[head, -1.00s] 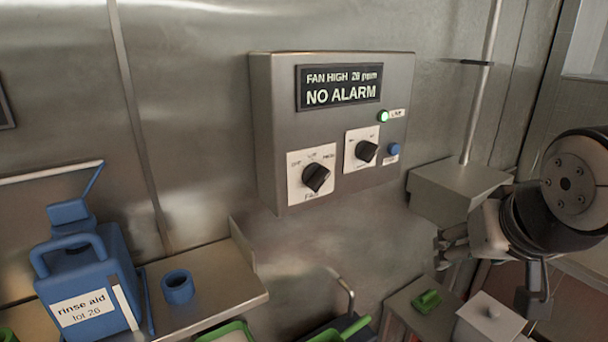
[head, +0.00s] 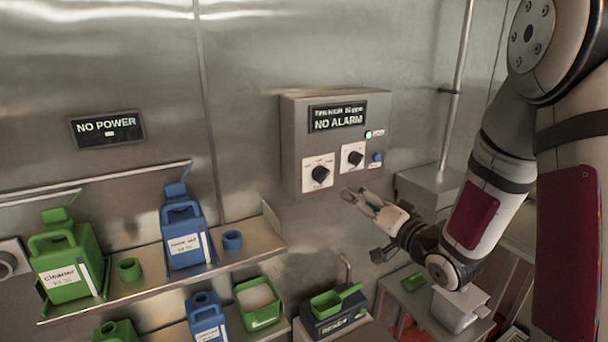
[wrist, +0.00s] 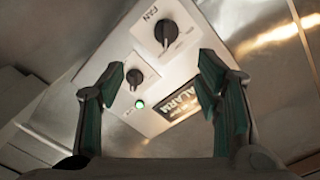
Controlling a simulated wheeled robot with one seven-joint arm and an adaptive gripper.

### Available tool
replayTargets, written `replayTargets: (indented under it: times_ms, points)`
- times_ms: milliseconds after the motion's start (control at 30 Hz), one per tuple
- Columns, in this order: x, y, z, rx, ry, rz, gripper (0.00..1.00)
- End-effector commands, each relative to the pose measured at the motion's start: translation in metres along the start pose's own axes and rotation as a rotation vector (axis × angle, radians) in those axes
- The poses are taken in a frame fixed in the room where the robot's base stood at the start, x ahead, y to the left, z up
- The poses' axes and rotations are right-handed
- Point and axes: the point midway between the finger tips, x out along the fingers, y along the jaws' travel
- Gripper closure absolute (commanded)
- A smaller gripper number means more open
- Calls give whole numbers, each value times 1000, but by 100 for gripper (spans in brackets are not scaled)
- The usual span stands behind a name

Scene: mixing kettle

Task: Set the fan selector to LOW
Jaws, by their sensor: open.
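The grey control box (head: 289,150) is on the steel wall, with a display (head: 338,117) that reads NO ALARM; its upper line is blurred now. The fan selector (head: 320,174) is the black knob on the left white plate; in the wrist view the FAN knob (wrist: 168,33) is at upper middle. Its exact setting is too small to tell. A second black knob (head: 355,158) is to its right. My gripper (head: 356,199) is open and empty, just below and right of the fan selector and apart from it. In the wrist view my gripper (wrist: 160,85) frames the box between its fingers.
A green lamp (head: 368,134) and a blue button (head: 377,157) are on the box's right side. A shelf (head: 140,276) at left holds a green cleaner jug (head: 65,255) and a blue rinse aid jug (head: 184,235). A grey box (head: 425,190) is right of the control box.

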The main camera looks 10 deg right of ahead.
Motion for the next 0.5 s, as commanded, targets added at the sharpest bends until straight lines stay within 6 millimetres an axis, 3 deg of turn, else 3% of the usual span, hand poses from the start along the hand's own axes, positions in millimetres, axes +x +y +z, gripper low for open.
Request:
replayTargets:
  times_ms: [167, 500]
  points:
    - [0, -2, 1, 31, 10, -31, 42]
    - [33, -2, 0, 27, 11, -34, 42]
